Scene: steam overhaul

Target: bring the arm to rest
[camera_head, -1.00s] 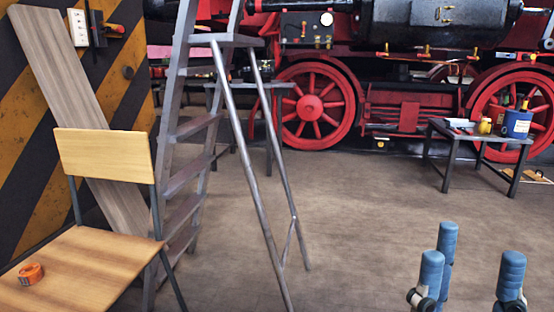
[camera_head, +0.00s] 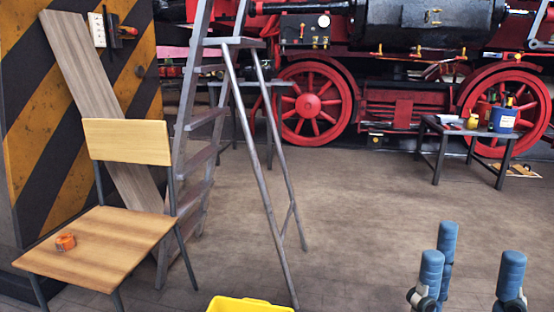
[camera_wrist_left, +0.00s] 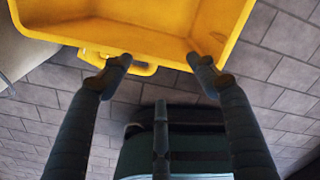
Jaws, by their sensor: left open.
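My right gripper (camera_head: 470,275) stands at the bottom right of the head view. Its blue fingers point up and are spread apart, with nothing between them. My left gripper (camera_wrist_left: 160,80) shows in the left wrist view. Its dark fingers are apart and empty, and its tips overlap the near edge of a yellow bin (camera_wrist_left: 125,35); I cannot tell whether they touch it. The left gripper is not seen in the head view.
A wooden chair (camera_head: 127,142) holding an orange tape roll (camera_head: 65,241) stands left, beside a stepladder (camera_head: 262,165). The yellow bin's rim (camera_head: 245,305) shows at the bottom. A small table (camera_head: 437,152) with a blue container (camera_head: 502,120) stands right. The middle floor is clear.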

